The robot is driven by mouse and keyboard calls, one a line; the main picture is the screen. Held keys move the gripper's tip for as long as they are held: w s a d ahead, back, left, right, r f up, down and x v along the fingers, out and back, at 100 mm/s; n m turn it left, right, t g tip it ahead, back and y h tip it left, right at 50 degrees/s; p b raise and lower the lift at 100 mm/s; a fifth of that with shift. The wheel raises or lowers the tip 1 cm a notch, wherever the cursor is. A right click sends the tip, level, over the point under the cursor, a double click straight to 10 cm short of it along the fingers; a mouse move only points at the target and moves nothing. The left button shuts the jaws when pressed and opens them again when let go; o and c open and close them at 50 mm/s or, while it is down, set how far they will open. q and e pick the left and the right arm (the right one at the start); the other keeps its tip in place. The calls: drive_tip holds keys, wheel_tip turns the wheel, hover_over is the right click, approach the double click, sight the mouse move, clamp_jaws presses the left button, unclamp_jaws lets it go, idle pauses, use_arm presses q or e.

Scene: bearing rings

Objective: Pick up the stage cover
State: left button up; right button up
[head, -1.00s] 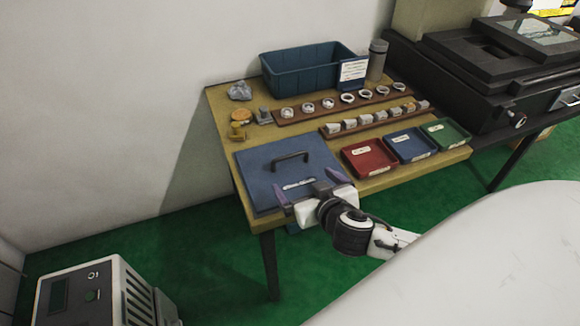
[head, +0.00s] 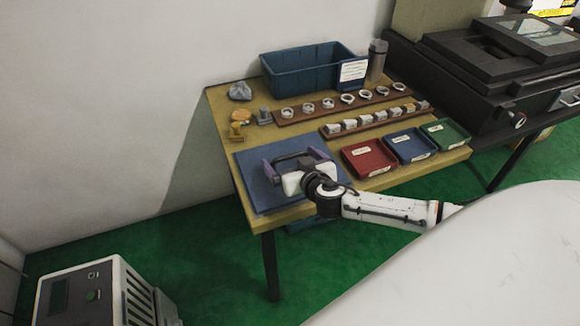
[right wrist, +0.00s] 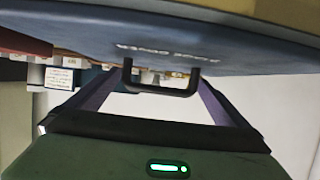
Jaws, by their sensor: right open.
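The stage cover (head: 256,196) is a flat blue panel lying on the near left part of the wooden table. Its dark handle (head: 291,156) stands up from the top and is partly hidden by my gripper. My right gripper (head: 293,161) is open over the cover, one finger near each end of the handle. In the right wrist view the cover (right wrist: 235,52) fills the upper part, with the handle (right wrist: 160,91) at the level of the fingertips (right wrist: 161,78). I cannot tell whether the fingers touch it. My left gripper is not in view.
Red (head: 368,158), blue (head: 410,146) and green (head: 445,133) trays stand right of the cover. Racks of rings (head: 345,99) and small pieces (head: 372,119), plus a blue bin (head: 310,73), lie behind. A black machine (head: 490,75) stands at the right.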

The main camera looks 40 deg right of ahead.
drive_tip(key=shift+w+f, duration=0.1)
drive_tip(key=shift+w, duration=0.2)
drive_tip(key=shift+c, duration=0.3)
drive_tip(key=c, duration=1.1)
drive_tip(key=shift+c, duration=0.3)
